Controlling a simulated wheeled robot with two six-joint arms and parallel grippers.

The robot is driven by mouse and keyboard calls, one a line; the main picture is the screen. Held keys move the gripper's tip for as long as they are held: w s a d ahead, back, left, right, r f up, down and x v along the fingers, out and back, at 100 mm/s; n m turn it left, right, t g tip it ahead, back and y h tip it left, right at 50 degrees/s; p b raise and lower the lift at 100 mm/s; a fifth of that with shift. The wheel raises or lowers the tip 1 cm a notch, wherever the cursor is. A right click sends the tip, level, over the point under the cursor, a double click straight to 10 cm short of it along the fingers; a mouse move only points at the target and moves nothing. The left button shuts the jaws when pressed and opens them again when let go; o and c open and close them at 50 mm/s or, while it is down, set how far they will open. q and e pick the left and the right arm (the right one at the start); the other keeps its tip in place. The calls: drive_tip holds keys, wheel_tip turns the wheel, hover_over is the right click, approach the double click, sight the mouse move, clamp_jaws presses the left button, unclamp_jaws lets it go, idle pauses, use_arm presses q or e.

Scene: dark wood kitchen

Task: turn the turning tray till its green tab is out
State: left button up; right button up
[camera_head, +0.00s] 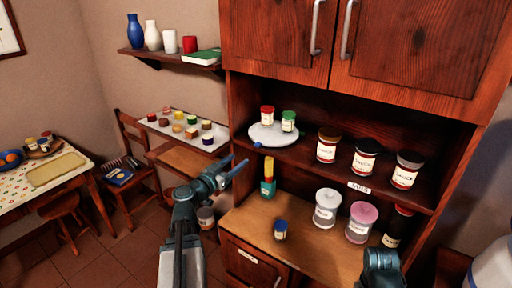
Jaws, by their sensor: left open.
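The turning tray (262,138) is a round, pale disc at the left end of the hutch's middle shelf. A red-lidded jar (267,115) and a green-lidded jar (288,121) stand on it. A small blue tab (257,145) shows at its front left rim. A dark green bit (305,129) shows at its right edge, in shadow; I cannot tell for sure that it is the green tab. My left gripper (241,166) is open and empty, below and left of the tray, apart from it. Of my right arm only a link shows at the bottom right.
Several dark-lidded jars (365,158) stand on the same shelf, right of the tray. On the counter below are a green bottle with a yellow top (268,184), a blue-lidded jar (281,230) and pale jars (327,208). A board of small jars (181,130) lies to the left.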

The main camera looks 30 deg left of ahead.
sight(256, 146)
use_arm(q)
drive_tip(key=w, duration=0.7)
drive_tip(key=w+d, duration=0.1)
drive_tip(key=w, duration=0.3)
drive_tip(key=shift+w, duration=0.15)
clamp_jaws()
idle(1.0)
